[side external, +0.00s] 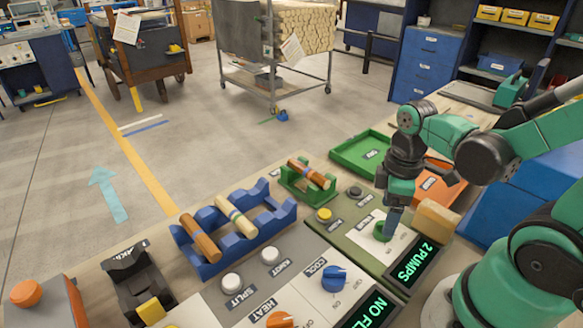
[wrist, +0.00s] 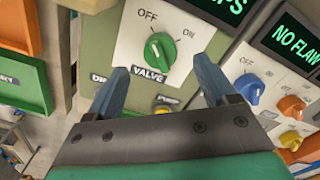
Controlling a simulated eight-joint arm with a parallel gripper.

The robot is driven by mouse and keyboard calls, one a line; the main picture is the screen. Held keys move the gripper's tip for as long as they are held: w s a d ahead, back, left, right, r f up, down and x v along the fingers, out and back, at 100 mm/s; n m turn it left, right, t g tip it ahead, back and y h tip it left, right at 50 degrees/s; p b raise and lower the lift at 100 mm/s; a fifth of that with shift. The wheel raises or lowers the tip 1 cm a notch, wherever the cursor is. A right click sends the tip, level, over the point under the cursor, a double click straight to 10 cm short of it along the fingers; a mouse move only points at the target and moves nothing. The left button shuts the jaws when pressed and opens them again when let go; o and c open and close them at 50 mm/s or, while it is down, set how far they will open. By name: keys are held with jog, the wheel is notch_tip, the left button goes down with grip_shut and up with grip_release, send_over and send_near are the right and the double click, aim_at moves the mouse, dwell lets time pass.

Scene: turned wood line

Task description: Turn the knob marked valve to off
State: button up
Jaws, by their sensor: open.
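In the side external view the knob (side external: 382,231) is partly hidden by my gripper. My gripper (wrist: 162,74) is open and empty, with its two blue fingers spread to either side below the knob. The fingers look apart from it.
The 2 PUMPS display (side external: 414,262) is close to the valve plate. A blue rack (side external: 210,268) with wooden pieces and a green tray (side external: 345,155) stand nearby.

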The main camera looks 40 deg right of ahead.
jog(key=shift+r, duration=1.1)
jog(key=w+a+r+m+t, duration=0.5)
jog(key=w+r+m+t, duration=0.1)
jog(key=t, duration=0.1)
jog(key=shift+w+r, duration=0.15)
jog(key=shift+w, duration=0.2)
